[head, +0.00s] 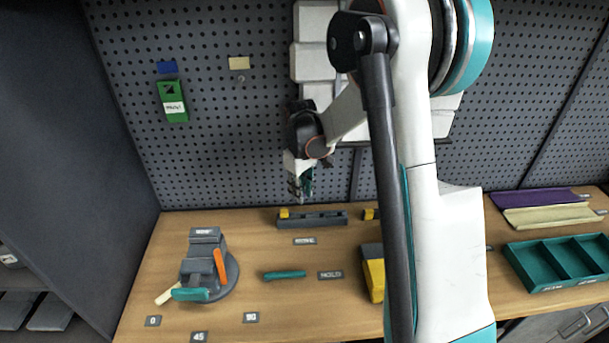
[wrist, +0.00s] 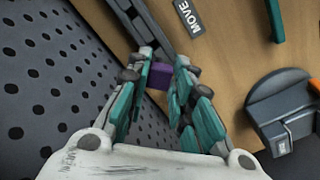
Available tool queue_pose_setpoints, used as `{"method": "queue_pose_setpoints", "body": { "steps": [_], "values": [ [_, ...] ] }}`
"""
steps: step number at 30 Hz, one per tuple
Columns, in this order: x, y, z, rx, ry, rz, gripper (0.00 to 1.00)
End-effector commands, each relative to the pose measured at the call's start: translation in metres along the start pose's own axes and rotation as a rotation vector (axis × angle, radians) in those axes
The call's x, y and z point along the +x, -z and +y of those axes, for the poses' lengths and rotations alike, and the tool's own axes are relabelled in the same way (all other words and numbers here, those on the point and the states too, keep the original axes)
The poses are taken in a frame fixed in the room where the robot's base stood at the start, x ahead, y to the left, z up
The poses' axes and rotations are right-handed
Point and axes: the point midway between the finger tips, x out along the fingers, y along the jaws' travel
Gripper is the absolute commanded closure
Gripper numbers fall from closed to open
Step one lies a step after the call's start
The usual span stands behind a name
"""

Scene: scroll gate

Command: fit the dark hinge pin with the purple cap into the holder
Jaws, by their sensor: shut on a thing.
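My gripper (head: 303,188) hangs above the back of the bench, in front of the pegboard. In the wrist view my gripper (wrist: 160,72) has its fingers closed about a purple cap (wrist: 159,75). The dark shaft of the hinge pin does not show clearly in either view. A long dark grey block (head: 325,219) with a yellow piece at its left end lies on the bench below my gripper. It also shows in the wrist view (wrist: 148,22), beyond the fingertips. I cannot tell for sure which part is the holder.
A grey clamp-like fixture (head: 206,268) with an orange lever stands at left. A teal bar (head: 285,275) lies near the HOLD label (head: 330,274). A yellow and dark block (head: 373,274) stands partly behind my arm. A teal divided tray (head: 562,262) is at right. The pegboard is close behind.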

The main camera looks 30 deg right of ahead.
Motion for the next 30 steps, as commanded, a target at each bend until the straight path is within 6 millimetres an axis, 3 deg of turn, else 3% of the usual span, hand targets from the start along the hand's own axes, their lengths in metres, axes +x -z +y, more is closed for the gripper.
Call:
{"method": "queue_pose_setpoints", "body": {
  "steps": [3,8,24,30],
  "values": [
    [-0.005,0.000,0.011,-0.027,0.000,0.000,1.00],
    [0.001,0.000,0.012,-0.034,0.000,0.000,1.00],
    [0.041,0.000,0.011,-0.031,0.000,0.000,1.00],
    [0.045,0.000,0.011,-0.031,0.000,0.000,1.00]
  ]
}}
